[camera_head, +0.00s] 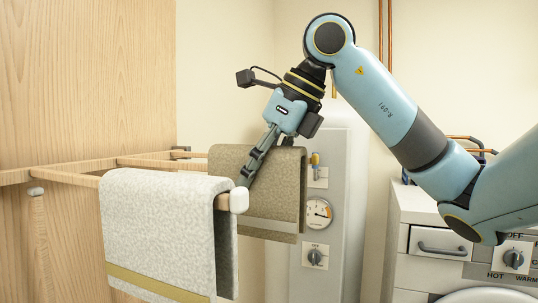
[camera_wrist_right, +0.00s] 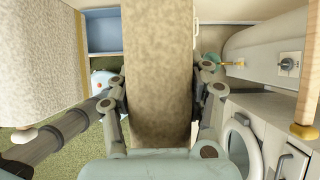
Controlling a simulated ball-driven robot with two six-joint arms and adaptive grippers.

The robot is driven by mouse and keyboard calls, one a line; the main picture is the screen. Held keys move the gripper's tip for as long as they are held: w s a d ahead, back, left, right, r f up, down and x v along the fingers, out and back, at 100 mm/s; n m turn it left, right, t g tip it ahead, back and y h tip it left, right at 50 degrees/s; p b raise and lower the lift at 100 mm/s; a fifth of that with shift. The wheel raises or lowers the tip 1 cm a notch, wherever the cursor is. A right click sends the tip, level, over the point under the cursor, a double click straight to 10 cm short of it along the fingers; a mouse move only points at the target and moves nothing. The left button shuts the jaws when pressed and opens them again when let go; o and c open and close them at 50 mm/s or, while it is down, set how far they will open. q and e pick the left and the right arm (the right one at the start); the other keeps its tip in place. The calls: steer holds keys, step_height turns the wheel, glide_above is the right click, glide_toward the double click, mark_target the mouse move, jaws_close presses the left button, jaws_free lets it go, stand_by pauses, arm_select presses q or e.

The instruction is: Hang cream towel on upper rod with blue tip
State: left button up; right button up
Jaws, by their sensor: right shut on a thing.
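In the right wrist view the beige towel (camera_wrist_right: 157,75) hangs between both fingers (camera_wrist_right: 160,85). A pale speckled towel (camera_head: 160,220) with an olive band is draped over the front rod (camera_head: 72,177), whose tip (camera_head: 238,199) is white. A second rod (camera_head: 160,164) runs behind the pale towel towards the beige one; its end is hidden. No blue tip is clearly visible. My left gripper is not in view.
A wooden panel (camera_head: 85,80) carries the rods at left. A grey tank (camera_head: 345,150) with a gauge (camera_head: 318,212) and knob stands behind the towels. A washing machine (camera_head: 425,240) is at right. The wrist view shows a bare rod (camera_wrist_right: 312,60) at right.

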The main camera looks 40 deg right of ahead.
mark_target(237, 168)
steer(key=shift+w+a+r+p, duration=0.15)
steer(key=shift+w+a+p, duration=0.1)
steer(key=shift+p, duration=0.1)
steer(key=shift+w+a+p, duration=0.25)
steer(key=shift+w+p, duration=0.15)
steer(key=shift+w, duration=0.3)
steer(key=shift+w+a+p, duration=0.25)
steer(key=shift+w+p, duration=0.15)
steer(key=shift+w, duration=0.25)
steer(key=shift+f+b, duration=0.8)
steer(key=shift+f, duration=0.15)
steer(key=o, duration=1.3)
steer(key=v, duration=1.2)
steer(key=shift+r, duration=0.1)
